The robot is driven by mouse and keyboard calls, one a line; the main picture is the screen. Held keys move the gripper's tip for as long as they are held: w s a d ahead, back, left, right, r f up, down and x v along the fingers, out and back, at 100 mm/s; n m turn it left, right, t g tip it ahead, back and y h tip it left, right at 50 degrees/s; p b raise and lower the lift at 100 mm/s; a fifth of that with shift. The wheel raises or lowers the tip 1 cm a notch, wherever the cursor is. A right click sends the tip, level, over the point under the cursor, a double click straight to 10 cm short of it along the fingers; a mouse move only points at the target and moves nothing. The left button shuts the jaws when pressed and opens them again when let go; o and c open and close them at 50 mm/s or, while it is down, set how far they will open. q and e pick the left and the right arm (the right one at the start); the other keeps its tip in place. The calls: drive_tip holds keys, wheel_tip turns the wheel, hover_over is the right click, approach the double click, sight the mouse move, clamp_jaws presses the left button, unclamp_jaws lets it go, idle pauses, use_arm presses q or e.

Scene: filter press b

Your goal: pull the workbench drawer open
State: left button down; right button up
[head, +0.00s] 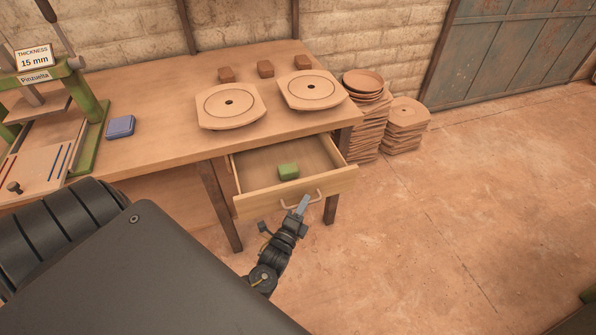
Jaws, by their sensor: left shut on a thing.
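The workbench drawer (335,183) in the head view stands pulled out from under the right end of the workbench (165,148), its inside showing. A green block (288,171) lies in it near the front. A pale bow handle (316,195) sits on the drawer front. My left gripper (302,205) is shut on this handle, reaching it from the front and below. The fingertips cover part of the handle. My right gripper is not in view.
Two round-centred plates (215,117) (325,100), small brown blocks (265,68), a blue case (121,127) and a green-framed press (90,130) stand on the bench. Stacked plates (368,130) stand on the floor beyond its right end.

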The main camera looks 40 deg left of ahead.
use_arm(q)
drive_tip(key=shift+s+d+p, duration=0.2)
drive_tip(key=shift+s+d, duration=0.3)
drive_tip(key=shift+d, duration=0.25)
drive_tip(key=shift+s+d+p, duration=0.15)
drive_tip(key=shift+s+d, duration=0.35)
drive_tip(key=shift+d, duration=0.2)
drive_tip(key=c, duration=1.5)
unclamp_jaws()
drive_tip(key=b+v, duration=0.1)
drive_tip(key=v, duration=1)
